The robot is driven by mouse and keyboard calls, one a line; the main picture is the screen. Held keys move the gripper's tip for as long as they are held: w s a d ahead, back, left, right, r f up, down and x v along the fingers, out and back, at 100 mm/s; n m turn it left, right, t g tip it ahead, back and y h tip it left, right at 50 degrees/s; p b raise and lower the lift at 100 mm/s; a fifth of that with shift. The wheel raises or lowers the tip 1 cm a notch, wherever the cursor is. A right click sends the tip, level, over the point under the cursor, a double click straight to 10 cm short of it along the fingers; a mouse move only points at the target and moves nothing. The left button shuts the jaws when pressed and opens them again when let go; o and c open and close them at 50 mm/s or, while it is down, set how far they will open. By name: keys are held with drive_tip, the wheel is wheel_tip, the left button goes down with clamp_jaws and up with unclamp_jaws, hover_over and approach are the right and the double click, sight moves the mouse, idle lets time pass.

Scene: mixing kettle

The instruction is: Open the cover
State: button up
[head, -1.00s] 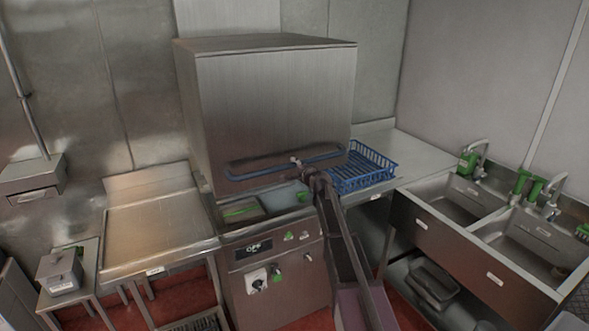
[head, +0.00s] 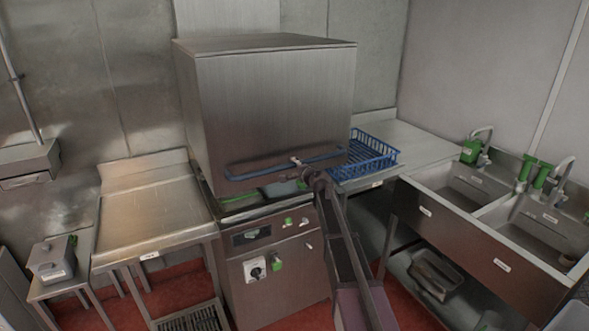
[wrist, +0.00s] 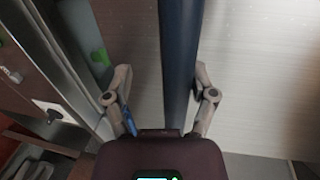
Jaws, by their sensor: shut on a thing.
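The cover is a large grey metal hood (head: 265,110) over the dishwashing machine (head: 275,270) in the head view. It stands raised, with a gap between its lower edge and the machine top. A blue bar handle (head: 250,169) runs across the hood's lower front. My gripper (head: 297,161) is at the middle of this handle, and the arm comes up from the lower right. In the wrist view the dark blue bar (wrist: 180,70) passes between the two fingers of my gripper (wrist: 163,85). The gripper is shut on the handle. Finger contact is not clearly visible.
A metal side table (head: 155,210) stands left of the machine. A blue rack (head: 365,155) sits on the counter (head: 395,145) to the right, with sinks (head: 455,200) beyond it. A small grey box (head: 52,259) is at far left. Red floor shows around the legs.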

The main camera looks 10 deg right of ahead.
drive_tip(key=f+v, duration=0.2)
drive_tip(key=v, duration=1)
drive_tip(key=shift+f, duration=0.55)
drive_tip(key=shift+s, duration=0.15)
drive_tip(key=s+a+f+n+g, duration=0.4)
drive_tip(key=s+f+n, duration=0.1)
drive_tip(key=s, duration=0.3)
drive_tip(key=s+a+f+n+g, duration=0.4)
drive_tip(key=s+f, duration=0.1)
drive_tip(key=s, duration=0.3)
drive_tip(key=s+d+f+n+g+h, duration=0.2)
drive_tip(key=s+g, duration=0.1)
drive_tip(key=s, duration=0.6)
drive_tip(key=s+d+f+n+g+h, duration=0.2)
drive_tip(key=s+f+n+g, duration=0.1)
drive_tip(key=s, duration=0.6)
drive_tip(key=shift+s+g+h, duration=0.2)
drive_tip(key=shift+g+h, duration=0.2)
drive_tip(key=shift+g, duration=0.1)
drive_tip(key=shift+a, duration=0.1)
